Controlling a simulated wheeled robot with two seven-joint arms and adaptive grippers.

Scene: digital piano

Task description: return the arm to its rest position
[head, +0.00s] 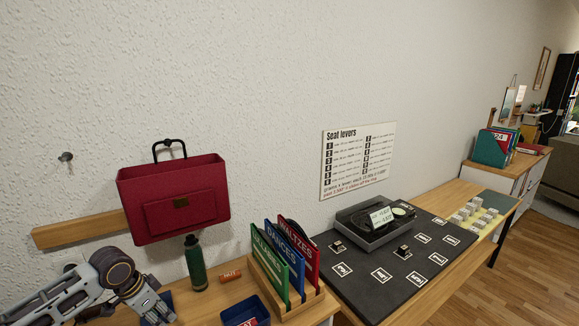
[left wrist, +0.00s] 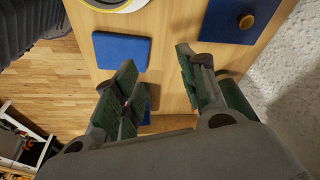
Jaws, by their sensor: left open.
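My left arm (head: 95,290) comes in at the lower left of the head view, low in front of the wall and over the near end of the wooden table. In the left wrist view my left gripper (left wrist: 158,62) is open, its two dark green-padded fingers spread apart. No object is held between them; the wooden tabletop (left wrist: 165,40) shows in the gap. A small blue patch (left wrist: 147,108) is partly hidden by the left-hand finger. My right gripper is in neither view.
A blue square (left wrist: 120,50) and a dark blue piece with a brown knob (left wrist: 242,20) lie beyond the fingers. Right of the arm stand a green bottle (head: 196,262) and a file rack (head: 290,295). A red bag (head: 175,200) hangs above.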

